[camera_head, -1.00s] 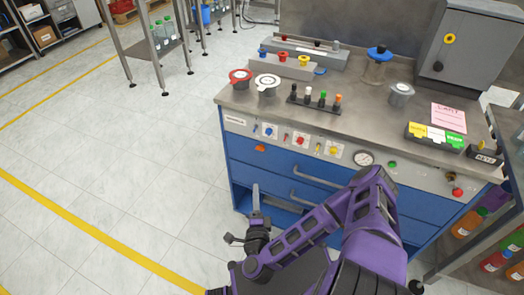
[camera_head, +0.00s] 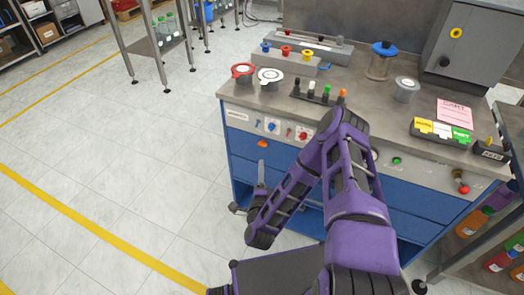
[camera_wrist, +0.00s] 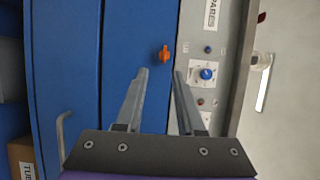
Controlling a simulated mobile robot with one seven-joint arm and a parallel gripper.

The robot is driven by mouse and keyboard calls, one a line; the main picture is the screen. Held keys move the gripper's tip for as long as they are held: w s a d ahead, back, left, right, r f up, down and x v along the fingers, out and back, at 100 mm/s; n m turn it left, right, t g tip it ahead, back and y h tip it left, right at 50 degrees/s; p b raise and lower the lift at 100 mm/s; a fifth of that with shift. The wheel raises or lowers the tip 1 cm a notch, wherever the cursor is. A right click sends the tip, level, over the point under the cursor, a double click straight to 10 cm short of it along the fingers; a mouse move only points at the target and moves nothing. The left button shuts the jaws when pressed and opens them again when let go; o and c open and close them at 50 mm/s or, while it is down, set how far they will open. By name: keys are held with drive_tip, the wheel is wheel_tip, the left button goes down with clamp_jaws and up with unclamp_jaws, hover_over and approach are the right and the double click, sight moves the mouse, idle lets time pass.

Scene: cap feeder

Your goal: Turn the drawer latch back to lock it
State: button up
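The orange drawer latch (camera_head: 262,143) is on the blue front near the top left of the workbench, below the control panel. In the wrist view the latch (camera_wrist: 165,54) lies just beyond my fingertips, roughly between their lines, on the top drawer front (camera_wrist: 140,30). My gripper (camera_wrist: 162,72) is open and empty, its two grey fingers spread apart. No contact with the latch shows. In the head view one grey finger (camera_head: 261,173) points up toward the latch from below; my purple arm hides the right part of the drawer fronts.
The panel beside the latch carries a blue knob (camera_wrist: 207,73). A drawer handle (camera_wrist: 63,130) sticks out at the lower left of the wrist view. A cardboard box (camera_wrist: 22,158) is at its corner. Open floor (camera_head: 110,180) lies left of the bench.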

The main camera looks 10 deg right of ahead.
sight(266, 142)
drive_tip(key=x, duration=0.9)
drive_tip(key=shift+w+d+r+b, duration=0.1)
drive_tip(key=shift+w+r+b, duration=0.05)
drive_tip(key=shift+r+b, duration=0.25)
clamp_jaws()
